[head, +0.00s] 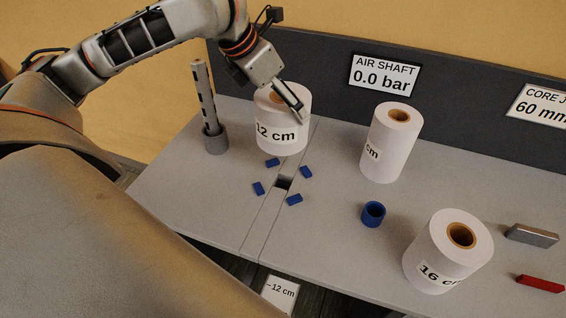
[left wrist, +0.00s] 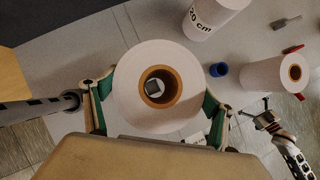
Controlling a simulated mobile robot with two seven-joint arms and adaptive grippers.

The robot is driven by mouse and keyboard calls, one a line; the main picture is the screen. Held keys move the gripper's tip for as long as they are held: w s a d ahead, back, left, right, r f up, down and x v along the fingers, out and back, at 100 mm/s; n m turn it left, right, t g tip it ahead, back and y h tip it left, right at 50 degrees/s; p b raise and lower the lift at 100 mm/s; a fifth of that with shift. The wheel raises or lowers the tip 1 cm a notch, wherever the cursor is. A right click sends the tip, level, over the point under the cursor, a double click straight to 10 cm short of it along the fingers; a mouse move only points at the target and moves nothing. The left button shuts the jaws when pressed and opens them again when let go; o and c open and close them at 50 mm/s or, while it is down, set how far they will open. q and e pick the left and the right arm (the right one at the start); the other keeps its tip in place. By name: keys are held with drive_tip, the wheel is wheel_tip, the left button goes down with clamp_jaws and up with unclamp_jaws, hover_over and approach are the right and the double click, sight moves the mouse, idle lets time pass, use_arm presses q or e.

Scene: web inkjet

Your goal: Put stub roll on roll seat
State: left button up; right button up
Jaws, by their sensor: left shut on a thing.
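The white stub roll labelled 12 cm (head: 280,128) stands upright with a brown core, behind the roll seat in the head view. My left gripper (head: 296,112) is shut on it. In the left wrist view, green-padded fingers grip both sides of the roll (left wrist: 128,85), and a dark square shows through its core. I cannot tell if its underside touches the table.
A tall roll (head: 392,145), a 16 cm roll (head: 440,255) and a blue ring (head: 373,214) stand to the right. A grey block (head: 532,235) and red bar (head: 540,284) lie farther right. A dark panel (head: 330,75) closes the back.

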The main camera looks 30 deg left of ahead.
use_arm(q)
wheel_tip(320, 180, down, 16)
drive_tip(key=b, duration=0.2)
drive_tip(key=shift+b, duration=0.35)
drive_tip(key=shift+s+d+f, duration=0.1)
drive_tip(key=shift+f, duration=0.45)
drive_tip(key=c, duration=0.3)
use_arm(e)
drive_tip(key=shift+w+a+r+t+y, duration=0.2)
drive_tip(key=shift+w+a, duration=0.1)
drive_tip(key=shift+a, duration=0.25)
drive_tip(key=shift+w+a+r+t+y, duration=0.1)
drive_tip(key=shift+w+a+y, duration=0.15)
drive_tip(key=shift+a, duration=0.25)
use_arm(q)
drive_tip(key=o, duration=2)
drive_tip(key=shift+f, duration=0.1)
drive_tip(key=shift+r, duration=0.2)
use_arm(e)
drive_tip(key=shift+f, duration=0.15)
